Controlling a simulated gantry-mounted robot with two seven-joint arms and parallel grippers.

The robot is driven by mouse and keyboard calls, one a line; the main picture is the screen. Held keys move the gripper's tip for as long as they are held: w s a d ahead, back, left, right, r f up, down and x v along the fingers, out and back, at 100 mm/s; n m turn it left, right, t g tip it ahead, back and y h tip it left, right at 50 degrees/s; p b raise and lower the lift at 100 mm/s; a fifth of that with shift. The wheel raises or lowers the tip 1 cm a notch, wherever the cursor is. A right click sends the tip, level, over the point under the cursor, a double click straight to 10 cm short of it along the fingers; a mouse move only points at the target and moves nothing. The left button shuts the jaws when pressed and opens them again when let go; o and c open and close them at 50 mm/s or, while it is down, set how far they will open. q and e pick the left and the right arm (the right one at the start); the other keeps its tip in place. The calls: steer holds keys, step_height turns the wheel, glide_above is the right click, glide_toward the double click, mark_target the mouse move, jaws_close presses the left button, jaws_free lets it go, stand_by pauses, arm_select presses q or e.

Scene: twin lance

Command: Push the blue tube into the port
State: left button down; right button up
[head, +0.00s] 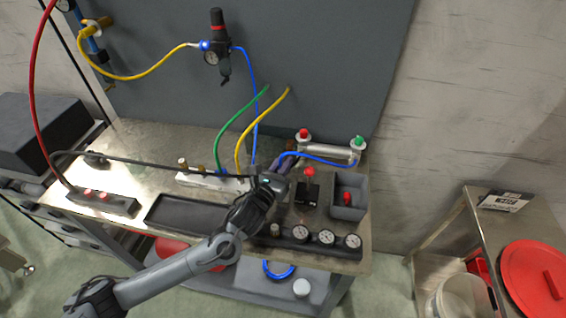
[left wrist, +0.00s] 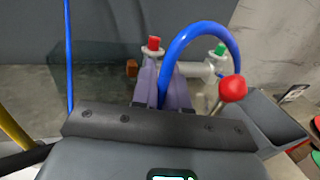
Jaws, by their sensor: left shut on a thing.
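A grey cylinder (head: 325,149) is mounted at the back right of the bench, with a red-capped fitting (head: 304,134) at its left end and a green-capped fitting (head: 358,142) at its right end. The blue tube (head: 325,161) runs from the right end to my left gripper (head: 291,158). In the left wrist view the tube (left wrist: 207,29) arches up and over, and its near part is between the purple fingers (left wrist: 164,82), which are shut on it. An orange-brown piece (left wrist: 131,68) shows left of the fingers. The tube's end and which opening is the port are hidden. My right gripper is out of view.
A red-knobbed lever (head: 309,174) and a grey bin (head: 349,195) stand right of the gripper. Several gauges (head: 326,237) line the front edge. A white manifold (head: 208,180) with green and yellow hoses is left. A black tray (head: 183,213) lies in front.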

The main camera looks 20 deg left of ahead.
arm_select(q)
steer(key=shift+f+b, duration=0.35)
steer(key=shift+f, duration=0.65)
steer(key=c, duration=1.1)
jaws_free()
steer(key=shift+r, duration=0.2)
steer(key=shift+r, duration=0.25)
steer(key=s+d+r, duration=0.1)
steer(key=d+r, duration=0.2)
steer(key=s+d+r+p, duration=0.1)
steer(key=d+r, duration=0.2)
steer(key=d, duration=0.1)
steer(key=s+d+r+p, duration=0.1)
steer(key=d+r, duration=0.3)
steer(key=shift+d+r, duration=0.1)
steer(key=shift+d, duration=0.05)
steer(key=shift+s+r, duration=0.1)
